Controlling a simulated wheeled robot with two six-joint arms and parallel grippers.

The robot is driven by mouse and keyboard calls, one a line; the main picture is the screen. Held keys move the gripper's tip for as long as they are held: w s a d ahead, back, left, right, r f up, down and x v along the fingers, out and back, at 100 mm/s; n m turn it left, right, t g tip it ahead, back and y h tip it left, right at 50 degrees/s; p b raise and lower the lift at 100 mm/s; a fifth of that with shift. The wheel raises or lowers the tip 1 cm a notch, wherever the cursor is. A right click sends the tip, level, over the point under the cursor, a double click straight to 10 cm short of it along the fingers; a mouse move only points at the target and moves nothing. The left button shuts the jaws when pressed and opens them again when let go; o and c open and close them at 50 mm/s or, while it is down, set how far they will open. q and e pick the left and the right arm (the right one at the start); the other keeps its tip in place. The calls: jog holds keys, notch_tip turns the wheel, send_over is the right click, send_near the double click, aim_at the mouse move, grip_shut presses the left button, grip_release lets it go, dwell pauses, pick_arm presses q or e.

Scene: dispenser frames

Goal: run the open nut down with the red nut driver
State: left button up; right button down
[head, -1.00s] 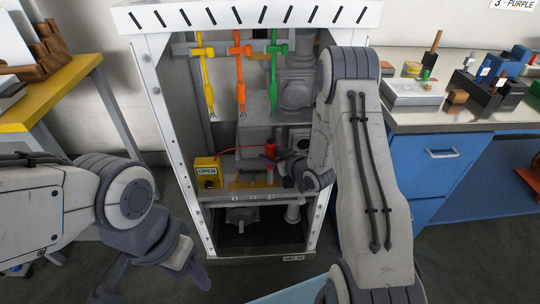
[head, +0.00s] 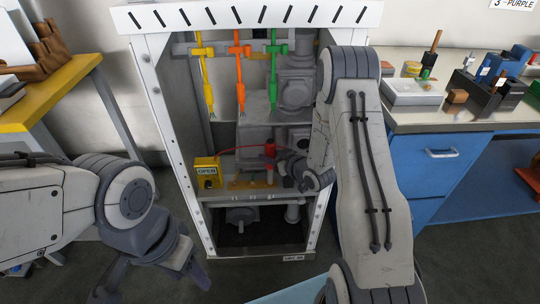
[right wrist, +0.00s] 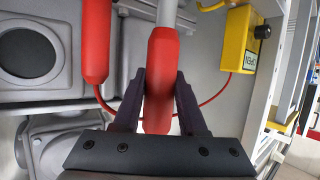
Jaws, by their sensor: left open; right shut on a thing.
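In the right wrist view my right gripper (right wrist: 159,80) is shut on the red nut driver (right wrist: 163,58), its fingers on either side of the red handle. A grey shaft runs from the handle out of the top of the picture, so the tip is hidden. A second red handle-like part (right wrist: 97,40) is left of it, apart. In the head view my right gripper (head: 290,168) reaches into the cabinet beside a red part (head: 270,150). A yellow box (head: 207,172) marked OPEN has a red cable. I cannot make out the nut. My left gripper (head: 155,280) is open and empty, low outside the cabinet.
Yellow (head: 207,80), orange (head: 240,85) and green (head: 273,80) tools hang from a bar in the white-framed cabinet (head: 165,130). Grey machine parts (head: 258,125) stand behind. A blue-fronted bench (head: 425,185) is at right, a yellow-edged table (head: 50,98) at left.

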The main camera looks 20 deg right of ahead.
aim_at(273, 145)
jog(key=shift+f, duration=0.15)
dwell(0.3)
jog(key=shift+r+p, duration=2.05)
jog(key=shift+r, duration=0.65)
jog(key=shift+f, duration=0.1)
